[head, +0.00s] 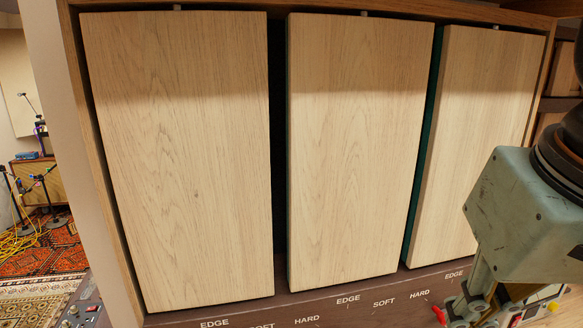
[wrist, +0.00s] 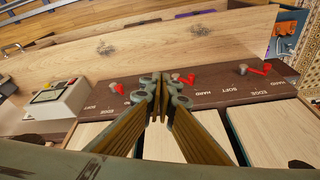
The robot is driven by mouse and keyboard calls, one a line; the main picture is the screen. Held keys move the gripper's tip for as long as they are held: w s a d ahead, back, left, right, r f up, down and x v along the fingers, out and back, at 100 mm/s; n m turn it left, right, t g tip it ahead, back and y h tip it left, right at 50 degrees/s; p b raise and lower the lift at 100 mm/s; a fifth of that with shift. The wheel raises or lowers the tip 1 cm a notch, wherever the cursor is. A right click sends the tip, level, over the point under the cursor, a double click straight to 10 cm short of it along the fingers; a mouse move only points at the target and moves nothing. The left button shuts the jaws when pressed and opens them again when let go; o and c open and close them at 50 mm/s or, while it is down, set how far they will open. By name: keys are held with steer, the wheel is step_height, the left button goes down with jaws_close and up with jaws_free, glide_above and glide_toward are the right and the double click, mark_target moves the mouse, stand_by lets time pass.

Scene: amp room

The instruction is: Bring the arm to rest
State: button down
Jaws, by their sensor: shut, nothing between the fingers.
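My gripper (wrist: 160,88) is shut and empty; in the wrist view its two fingers meet at the tips above the dark labelled strip. In the head view my gripper (head: 483,312) hangs at the lower right, in front of the cabinet's right end. Its tips are cut off by the bottom edge there.
Three pale wooden panels (head: 178,160) stand in a wooden cabinet. The dark strip (head: 330,309) below reads EDGE, SOFT and HARD. Red-handled levers (wrist: 184,79) stand along the strip.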

steer(key=shift+s+a+f+n, duration=0.1)
steer(key=shift+s+f+n, duration=0.2)
steer(key=shift+s, duration=0.6)
steer(key=shift+s+a+f+n, duration=0.1)
steer(key=shift+s+f+n, duration=0.2)
steer(key=shift+s, duration=0.55)
